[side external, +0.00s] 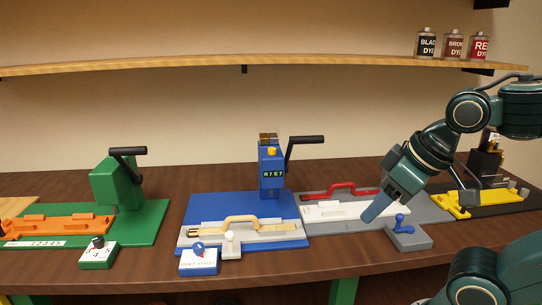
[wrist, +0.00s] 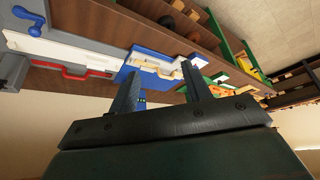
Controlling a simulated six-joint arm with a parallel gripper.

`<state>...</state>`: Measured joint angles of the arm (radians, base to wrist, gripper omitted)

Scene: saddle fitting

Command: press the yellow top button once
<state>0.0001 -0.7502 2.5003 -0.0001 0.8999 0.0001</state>
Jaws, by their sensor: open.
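The press has a black side lever and a small display with green characters. My gripper (side external: 372,211) is right of the press and well apart from it, above the grey station and tilted down to the left. In the wrist view its two fingers (wrist: 160,80) are spread with nothing between them. The button cannot be made out in the wrist view; the left finger covers part of the blue station.
A blue crank (side external: 401,226) stands just right of my fingertips, near a red handle (side external: 352,188). A green press (side external: 117,181) is at the left, a yellow part (side external: 462,200) at the right. A shelf (side external: 240,68) with dye bottles (side external: 453,45) runs above.

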